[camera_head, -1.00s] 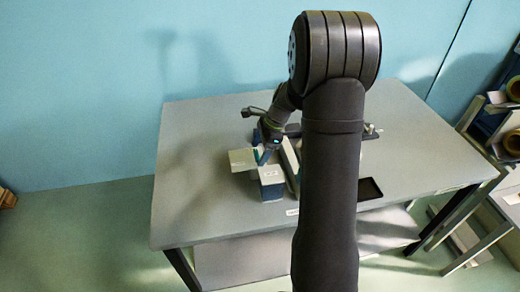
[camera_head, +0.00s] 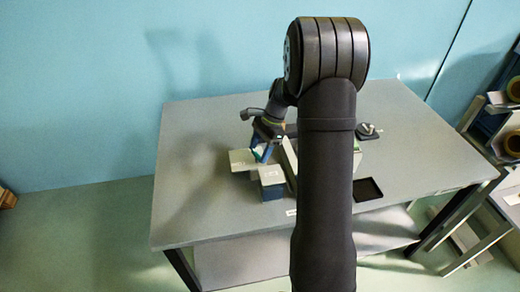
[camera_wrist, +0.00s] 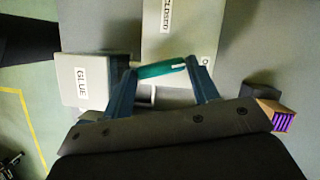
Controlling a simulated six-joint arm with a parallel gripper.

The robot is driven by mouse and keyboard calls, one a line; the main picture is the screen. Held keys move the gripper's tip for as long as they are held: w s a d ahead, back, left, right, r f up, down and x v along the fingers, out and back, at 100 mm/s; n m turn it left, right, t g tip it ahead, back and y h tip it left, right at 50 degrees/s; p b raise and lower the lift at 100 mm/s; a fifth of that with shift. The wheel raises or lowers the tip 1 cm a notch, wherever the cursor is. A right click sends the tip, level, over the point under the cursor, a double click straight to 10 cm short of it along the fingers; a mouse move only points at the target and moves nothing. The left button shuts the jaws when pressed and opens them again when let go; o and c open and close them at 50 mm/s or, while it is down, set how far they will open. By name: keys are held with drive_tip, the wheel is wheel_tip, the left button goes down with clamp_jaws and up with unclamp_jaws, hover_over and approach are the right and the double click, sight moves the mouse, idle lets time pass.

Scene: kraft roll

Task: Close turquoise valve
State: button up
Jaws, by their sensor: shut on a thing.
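The turquoise valve handle (camera_wrist: 161,70) lies between the two fingers of my gripper (camera_wrist: 160,74) in the wrist view. The fingers are shut on it, one at each end. Below and behind it is a pale plate (camera_wrist: 180,40) with a white label that seems to read "CLOSED", partly cut off at the top. In the head view my gripper (camera_head: 262,153) is over the pale plate (camera_head: 241,159), and a bit of turquoise shows between the fingers. The valve's body is mostly hidden.
A pale-topped box (camera_head: 271,177) stands close in front of my gripper; it is labelled "GLUE" in the wrist view (camera_wrist: 70,75). A black tray (camera_head: 367,190) and a small device (camera_head: 367,130) lie to the right. The table's left side is clear.

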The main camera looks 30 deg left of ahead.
drive_tip(key=n, duration=0.2)
drive_tip(key=n+h, duration=0.1)
drive_tip(key=shift+a+n, duration=0.2)
drive_tip(key=shift+n, duration=0.2)
drive_tip(key=n+h, duration=0.1)
drive_tip(key=n, duration=0.2)
drive_tip(key=shift+a+n+h, duration=0.2)
drive_tip(key=shift+n+h, duration=0.1)
drive_tip(key=shift+h, duration=0.1)
drive_tip(key=n, duration=0.2)
drive_tip(key=n+h, duration=0.1)
drive_tip(key=n, duration=0.1)
drive_tip(key=n+t+h, duration=0.1)
drive_tip(key=n, duration=0.1)
drive_tip(key=shift+s+a+n, duration=0.1)
drive_tip(key=shift+a+n, duration=0.15)
drive_tip(key=shift+n, duration=0.15)
drive_tip(key=o, duration=1)
drive_tip(key=v, duration=1.7)
drive_tip(key=shift+a+r, duration=0.2)
drive_tip(key=shift+a, duration=0.1)
